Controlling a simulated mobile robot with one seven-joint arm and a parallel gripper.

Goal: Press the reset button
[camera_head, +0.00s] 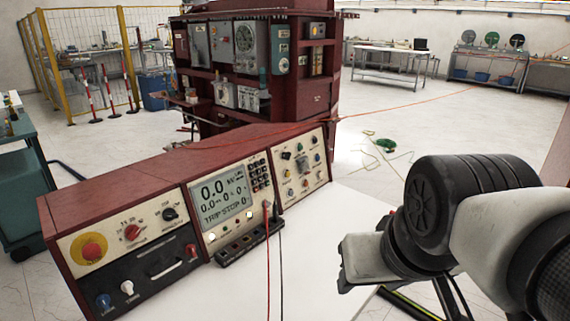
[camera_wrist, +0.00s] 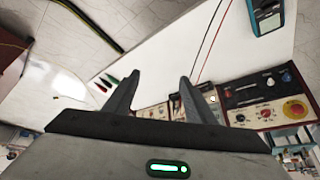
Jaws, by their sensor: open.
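The red control console (camera_head: 120,170) stands on the white table in the head view. Its right panel (camera_head: 303,165) carries several small coloured buttons and knobs; their labels are too small to read, so I cannot tell which is the reset button. The display (camera_head: 221,198) shows zeros and "TRIP STOP". A large red knob on yellow (camera_head: 92,249) sits on the left panel. In the wrist view my gripper (camera_wrist: 160,77) is open and empty, its fingers pointing over the white table. Part of the console (camera_wrist: 255,90) shows at right there. The fingertips are not visible in the head view.
Red and black leads (camera_head: 267,250) run from the console front across the white table (camera_head: 345,235). A blue-framed meter (camera_wrist: 267,14) lies on the table in the wrist view. A tall red equipment cabinet (camera_head: 315,90) stands behind the console.

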